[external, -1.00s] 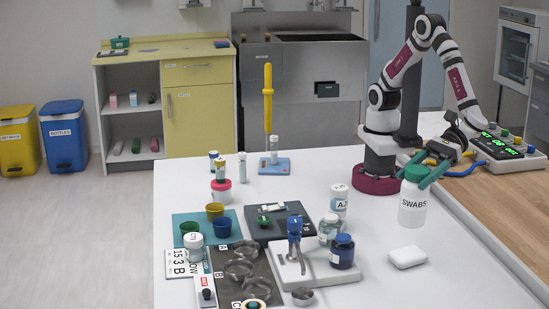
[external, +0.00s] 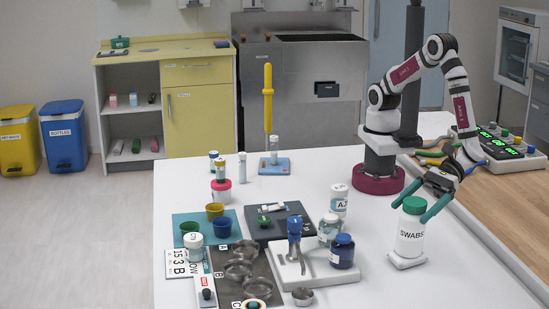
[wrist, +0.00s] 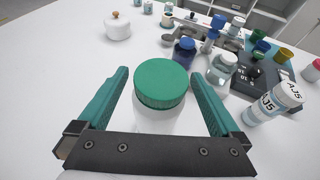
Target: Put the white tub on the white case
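The white tub (external: 410,238), labelled SWABS and with a green lid, stands upright on the white case (external: 407,262). The case shows as a low white edge around the tub's base; most of its top is hidden under the tub. My gripper (external: 416,207) is around the tub's upper part from above, its green fingers spread to either side of the lid. In the wrist view the green lid (wrist: 161,83) lies between the fingers, with a gap on each side, so the gripper is open.
A control box (external: 500,148) with green displays sits behind right. The white table's front right is clear.

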